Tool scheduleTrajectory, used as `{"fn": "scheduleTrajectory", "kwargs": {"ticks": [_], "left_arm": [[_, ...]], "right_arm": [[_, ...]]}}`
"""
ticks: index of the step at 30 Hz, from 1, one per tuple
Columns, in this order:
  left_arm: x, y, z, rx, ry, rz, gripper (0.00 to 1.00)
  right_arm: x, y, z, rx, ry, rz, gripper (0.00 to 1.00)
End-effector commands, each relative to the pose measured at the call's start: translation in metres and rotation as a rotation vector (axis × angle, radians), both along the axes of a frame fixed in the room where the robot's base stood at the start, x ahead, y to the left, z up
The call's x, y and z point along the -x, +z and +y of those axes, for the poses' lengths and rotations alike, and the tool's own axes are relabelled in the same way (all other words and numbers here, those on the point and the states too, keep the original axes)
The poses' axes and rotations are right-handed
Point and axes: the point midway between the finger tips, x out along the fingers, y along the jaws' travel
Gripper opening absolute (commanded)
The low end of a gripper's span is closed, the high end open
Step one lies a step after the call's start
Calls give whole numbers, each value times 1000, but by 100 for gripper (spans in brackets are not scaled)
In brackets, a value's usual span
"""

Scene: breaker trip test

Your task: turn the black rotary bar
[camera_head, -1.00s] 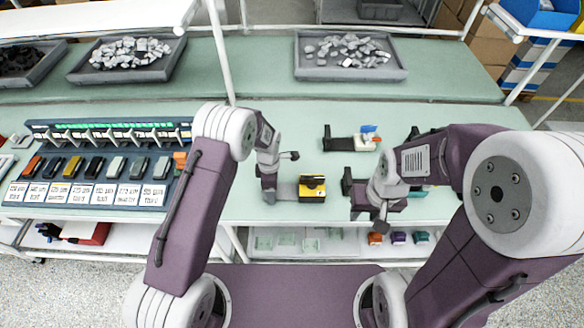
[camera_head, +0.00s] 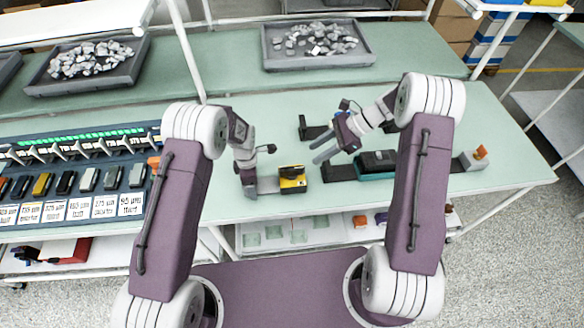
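A small yellow block (camera_head: 293,186) with a black part (camera_head: 291,171) on top stands on the green bench; the black part looks like the rotary bar, but it is too small to tell its angle. My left gripper (camera_head: 252,188) points down just left of the yellow block, with a grey piece between them. Whether its fingers are open or shut does not show. My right gripper (camera_head: 324,150) is open and empty, right of and above the yellow block in the picture, its two grey fingers pointing left.
A teal-and-black unit (camera_head: 376,166) sits on the bench right of the yellow block. A grey piece with an orange lever (camera_head: 480,153) is farther right. The breaker panel (camera_head: 80,190) fills the left. A grey tray of metal pieces (camera_head: 315,45) stands at the back.

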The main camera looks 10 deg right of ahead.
Motion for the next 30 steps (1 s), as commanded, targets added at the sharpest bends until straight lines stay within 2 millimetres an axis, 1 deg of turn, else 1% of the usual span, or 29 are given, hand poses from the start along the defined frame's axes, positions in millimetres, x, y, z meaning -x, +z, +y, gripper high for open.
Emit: {"fn": "scheduleTrajectory", "kwargs": {"ticks": [4, 9, 12, 15, 19, 26, 27, 29, 30], "left_arm": [[1, 0, 0, -1, -2, 2, 8], [1, 0, 0, -1, -1, 2, 8], [1, 0, 0, -1, -1, 2, 8], [1, 0, 0, -1, 0, 2, 8], [0, 0, 0, -1, 0, 2, 8], [0, 0, 0, -1, 0, 1, 8], [0, 0, 0, -1, 0, 1, 8], [0, 0, 0, -1, 0, 1, 8], [0, 0, 0, -1, 0, 1, 8]], "right_arm": [[2, -20, 21, 0, 5, 5, 40], [2, -50, 50, 2, 6, 4, 40], [2, -65, 65, 3, 6, 3, 40], [1, -75, 75, 3, 5, 1, 40], [1, -81, 81, 4, 5, -1, 40], [1, -82, 82, 4, 4, -1, 40], [1, -82, 82, 4, 4, -1, 37], [1, -82, 82, 4, 4, -1, 21], [1, -82, 82, 4, 4, -1, 9]]}}
